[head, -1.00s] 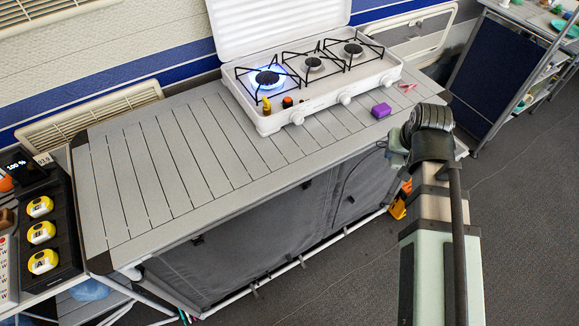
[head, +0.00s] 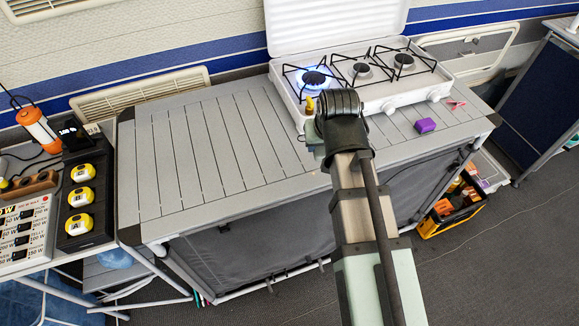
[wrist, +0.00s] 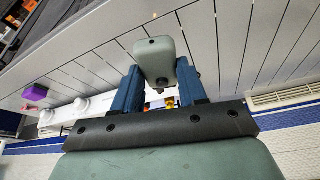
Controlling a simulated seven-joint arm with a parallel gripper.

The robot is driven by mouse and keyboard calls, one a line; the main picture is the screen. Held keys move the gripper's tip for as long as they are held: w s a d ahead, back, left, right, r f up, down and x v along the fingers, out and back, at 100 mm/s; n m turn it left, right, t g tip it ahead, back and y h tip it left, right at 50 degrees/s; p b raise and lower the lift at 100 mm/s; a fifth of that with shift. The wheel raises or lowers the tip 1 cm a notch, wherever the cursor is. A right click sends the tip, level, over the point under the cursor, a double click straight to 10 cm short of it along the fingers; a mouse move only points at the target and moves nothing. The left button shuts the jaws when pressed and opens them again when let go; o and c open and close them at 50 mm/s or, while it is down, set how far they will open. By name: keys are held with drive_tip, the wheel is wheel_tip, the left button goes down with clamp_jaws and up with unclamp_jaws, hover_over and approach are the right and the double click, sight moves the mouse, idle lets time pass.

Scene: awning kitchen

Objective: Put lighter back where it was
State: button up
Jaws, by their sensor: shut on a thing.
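My gripper (wrist: 160,80) shows in the wrist view with its two blue fingers shut on a grey-green, rounded block (wrist: 160,58). It has a small hole near one end and a small dark piece at the other; it seems to be the lighter. In the head view my gripper (head: 316,145) is above the table near the stove's front left corner, mostly hidden by my wrist. The grey slatted table (head: 190,160) carries the white stove (head: 395,98). A purple box (head: 426,125) lies on the table, right of my arm.
The left burner (head: 313,78) has a blue flame. A small yellow thing (head: 310,104) stands at the stove's front left. The table's left half is clear. A side table at left holds a black tray (head: 98,238) with yellow devices. An orange-black crate (head: 450,210) stands on the floor at right.

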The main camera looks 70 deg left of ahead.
drive_tip(key=r+n, duration=0.2)
hover_over(289, 168)
drive_tip(key=shift+n+g, duration=0.4)
drive_tip(key=shift+g, duration=0.2)
drive_tip(key=shift+d+f, duration=0.25)
drive_tip(key=shift+f, duration=1.55)
drive_tip(key=shift+d+f, duration=0.2)
drive_tip(key=shift+f, duration=1.6)
drive_tip(key=shift+d+f, duration=0.25)
drive_tip(key=shift+f, duration=1.55)
drive_tip(key=shift+f, duration=0.1)
drive_tip(key=o, duration=1.1)
drive_tip(key=shift+c, duration=0.2)
drive_tip(key=v, duration=1.2)
